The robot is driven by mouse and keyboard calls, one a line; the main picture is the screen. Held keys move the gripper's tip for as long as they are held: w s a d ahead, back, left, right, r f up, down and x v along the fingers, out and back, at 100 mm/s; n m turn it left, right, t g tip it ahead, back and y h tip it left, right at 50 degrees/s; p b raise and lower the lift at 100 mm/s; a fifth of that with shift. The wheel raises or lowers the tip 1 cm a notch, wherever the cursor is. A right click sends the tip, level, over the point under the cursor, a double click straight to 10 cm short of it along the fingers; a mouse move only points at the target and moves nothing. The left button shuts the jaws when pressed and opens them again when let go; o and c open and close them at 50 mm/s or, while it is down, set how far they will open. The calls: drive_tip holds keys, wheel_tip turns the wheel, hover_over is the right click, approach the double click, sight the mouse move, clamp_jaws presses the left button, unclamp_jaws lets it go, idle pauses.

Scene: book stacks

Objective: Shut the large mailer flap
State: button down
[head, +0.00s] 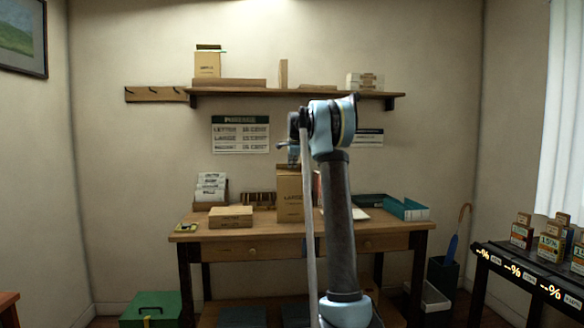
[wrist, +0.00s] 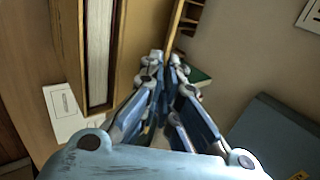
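The large mailer (head: 290,200) is a tall brown cardboard box marked LARGE, standing upright at the middle of the desk. A small flap-like edge (head: 287,168) shows at its top, partly hidden by my arm. In the wrist view a brown cardboard panel (wrist: 136,45) stands beside a white strip framed in brown; I cannot tell for sure which part is the flap. My gripper (wrist: 166,56) has its fingertips drawn together, holding nothing visible, close to the panel's right edge. Contact cannot be told. In the head view my gripper (head: 289,147) is above the mailer.
The desk (head: 265,236) also holds a flat cardboard box (head: 231,217), a card rack (head: 210,188) at left and a teal tray (head: 407,209) at right. A wall shelf (head: 300,92) with boxes runs above.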

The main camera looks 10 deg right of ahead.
drive_tip(key=shift+s, duration=0.1)
drive_tip(key=s+t, duration=0.1)
drive_tip(key=t, duration=0.1)
drive_tip(key=s+t, duration=0.1)
drive_tip(key=t, duration=0.1)
drive_tip(key=s+t, duration=0.1)
drive_tip(key=t, duration=0.1)
drive_tip(key=shift+s+f, duration=0.1)
drive_tip(key=shift+f, duration=0.15)
drive_tip(key=shift+s+f+t, duration=0.35)
drive_tip(key=shift+s+t, duration=0.15)
drive_tip(key=shift+t, duration=0.7)
drive_tip(key=shift+s+f+t, duration=0.3)
drive_tip(key=shift+s+t, duration=0.2)
drive_tip(key=shift+t, duration=0.7)
drive_tip(key=shift+s, duration=0.1)
drive_tip(key=c, duration=1.8)
unclamp_jaws()
drive_tip(key=shift+a+f, duration=0.1)
drive_tip(key=shift+c, duration=0.2)
